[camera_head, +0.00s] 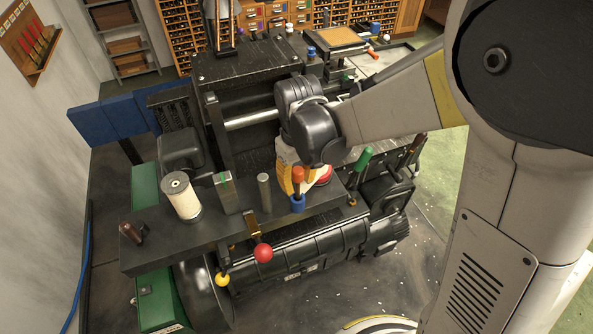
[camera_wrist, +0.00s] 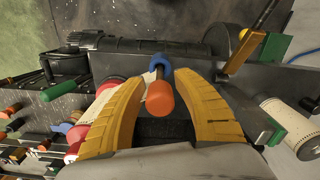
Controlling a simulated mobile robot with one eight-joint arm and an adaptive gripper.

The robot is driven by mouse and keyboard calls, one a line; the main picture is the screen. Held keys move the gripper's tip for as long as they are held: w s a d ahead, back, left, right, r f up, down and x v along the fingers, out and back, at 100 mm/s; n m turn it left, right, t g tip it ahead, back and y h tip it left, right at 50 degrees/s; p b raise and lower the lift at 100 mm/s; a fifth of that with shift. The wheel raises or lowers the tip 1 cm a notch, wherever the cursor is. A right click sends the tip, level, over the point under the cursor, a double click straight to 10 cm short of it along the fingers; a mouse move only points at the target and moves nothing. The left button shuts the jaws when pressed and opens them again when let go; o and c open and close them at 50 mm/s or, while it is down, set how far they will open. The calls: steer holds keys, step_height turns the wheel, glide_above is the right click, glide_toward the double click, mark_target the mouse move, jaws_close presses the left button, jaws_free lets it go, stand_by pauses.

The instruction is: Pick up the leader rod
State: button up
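No label marks the leader rod; the piece between my fingers is a short upright rod with an orange top (camera_head: 298,174) and a blue collar (camera_head: 298,204), at the front edge of the dark shelf. In the wrist view its orange end (camera_wrist: 160,99) and blue collar (camera_wrist: 160,63) show between the two yellow fingers of my gripper (camera_wrist: 163,84). The fingers are apart, with a gap visible on the right side; contact on the left is unclear. In the head view my gripper (camera_head: 297,180) is just behind the rod and partly hidden by my wrist.
The dark shelf (camera_head: 240,232) also holds a cream spool (camera_head: 180,196), a grey block with a green strip (camera_head: 227,193) and a grey cylinder (camera_head: 264,191). A red ball knob (camera_head: 263,253) and yellow knob (camera_head: 222,279) sit in front. A green-handled lever (camera_head: 362,160) stands right.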

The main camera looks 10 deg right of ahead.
steer(key=shift+f, duration=0.8)
jaws_close()
steer(key=shift+r, duration=0.1)
step_height(320, 180, up, 11)
steer(key=shift+f+p, duration=0.1)
steer(key=shift+p, duration=1.05)
step_height(320, 180, up, 8)
steer(key=p, duration=0.6)
